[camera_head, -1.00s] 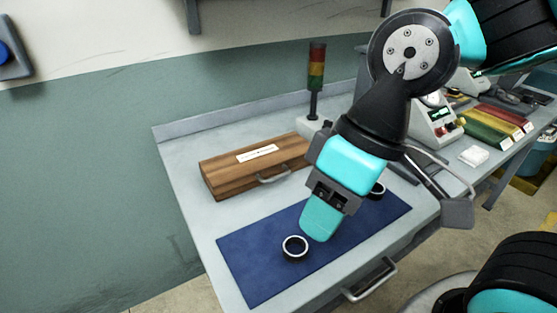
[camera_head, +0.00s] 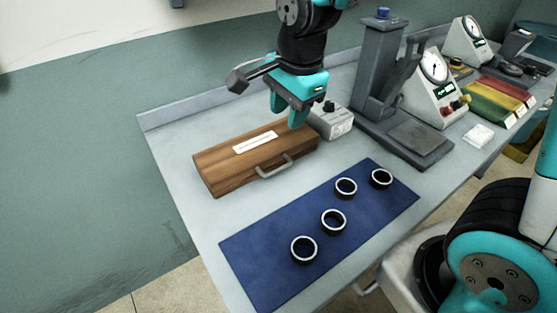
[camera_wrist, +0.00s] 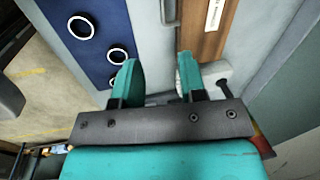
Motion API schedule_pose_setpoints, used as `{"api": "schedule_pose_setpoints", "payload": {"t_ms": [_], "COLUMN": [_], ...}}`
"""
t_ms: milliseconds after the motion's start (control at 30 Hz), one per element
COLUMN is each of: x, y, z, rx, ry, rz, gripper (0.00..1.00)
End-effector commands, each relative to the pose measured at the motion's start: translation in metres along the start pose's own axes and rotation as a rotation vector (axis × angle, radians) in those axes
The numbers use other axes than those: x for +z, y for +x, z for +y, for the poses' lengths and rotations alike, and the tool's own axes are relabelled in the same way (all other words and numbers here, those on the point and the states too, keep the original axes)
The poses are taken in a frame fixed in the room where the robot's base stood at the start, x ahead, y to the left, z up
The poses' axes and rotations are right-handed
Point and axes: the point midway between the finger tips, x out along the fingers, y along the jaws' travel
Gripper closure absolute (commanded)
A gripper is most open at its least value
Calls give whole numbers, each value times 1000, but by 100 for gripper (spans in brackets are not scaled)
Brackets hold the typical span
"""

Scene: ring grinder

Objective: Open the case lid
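The wooden case (camera_head: 225,174) lies shut on the bench, with a white label (camera_head: 255,142) on its lid and a grey handle (camera_head: 274,168) on its front side. My gripper (camera_head: 283,112) hangs above the case's right end, pointing down. Its two teal fingers are apart with nothing between them. In the wrist view my gripper (camera_wrist: 157,75) shows open, with the case (camera_wrist: 203,42) beyond the right finger and the handle (camera_wrist: 169,14) near the top. I cannot tell the exact height of the fingers over the lid.
A blue mat (camera_head: 265,255) with several dark rings lies in front of the case. A grey box (camera_head: 334,122) stands right of the case, partly behind my gripper. A grey press (camera_head: 377,75) and a dial gauge (camera_head: 430,85) stand farther right.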

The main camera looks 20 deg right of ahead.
Motion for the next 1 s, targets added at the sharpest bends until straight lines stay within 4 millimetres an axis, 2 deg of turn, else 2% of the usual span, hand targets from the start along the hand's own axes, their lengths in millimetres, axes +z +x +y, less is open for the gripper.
{"api": "schedule_pose_setpoints", "payload": {"t_ms": [100, 267, 800, 1000], "x": [-4, -6, -7, -8], "y": [5, 23, 141, 168], "z": [-5, -5, -4, -5], "rx": [0, 4, 5, 0], "ry": [79, 93, 90, 89], "rz": [16, 19, 17, 17], "gripper": [62, 62, 62, 62]}}
